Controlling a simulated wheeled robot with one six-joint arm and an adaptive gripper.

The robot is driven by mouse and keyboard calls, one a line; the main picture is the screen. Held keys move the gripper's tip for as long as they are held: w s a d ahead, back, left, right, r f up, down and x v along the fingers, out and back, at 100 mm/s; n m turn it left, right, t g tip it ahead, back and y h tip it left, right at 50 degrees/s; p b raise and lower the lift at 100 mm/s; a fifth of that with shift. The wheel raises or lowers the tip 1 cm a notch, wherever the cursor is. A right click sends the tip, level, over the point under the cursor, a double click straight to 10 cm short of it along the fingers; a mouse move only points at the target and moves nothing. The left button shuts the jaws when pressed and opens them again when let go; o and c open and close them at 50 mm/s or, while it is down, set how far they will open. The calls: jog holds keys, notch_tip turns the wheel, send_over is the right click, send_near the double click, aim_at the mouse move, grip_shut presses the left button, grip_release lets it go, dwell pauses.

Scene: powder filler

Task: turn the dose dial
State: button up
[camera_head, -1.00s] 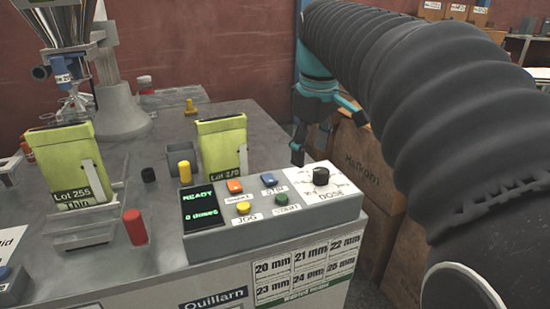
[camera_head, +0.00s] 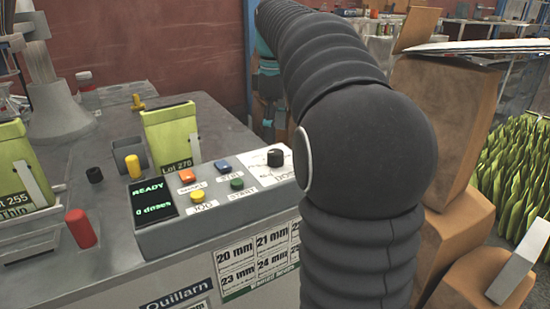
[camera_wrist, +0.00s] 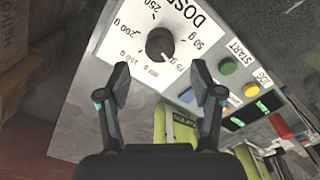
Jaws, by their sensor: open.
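The dose dial is a black round knob (camera_head: 275,157) on a white scale plate at the right end of the control panel. In the wrist view the dial (camera_wrist: 160,43) sits just beyond the fingertips, with gram marks around it. A light mark on the knob appears to face the 75 g side, but it is small. My gripper (camera_wrist: 163,72) is open, with one finger on each side of the dial's line and nothing between them.
The control panel (camera_head: 160,238) carries a READY, 0 doses display (camera_head: 152,203) and several coloured buttons left of the dial. Yellow-green Lot pouches (camera_head: 172,140) and a red cylinder (camera_head: 80,229) stand farther left. Cardboard boxes (camera_head: 455,110) crowd the right.

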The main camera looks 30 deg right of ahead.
aim_at(276, 152)
notch_tip(276, 152, down, 7)
jog(key=shift+r+b, duration=0.2)
jog(key=shift+b, duration=0.55)
jog(key=c, duration=1.1)
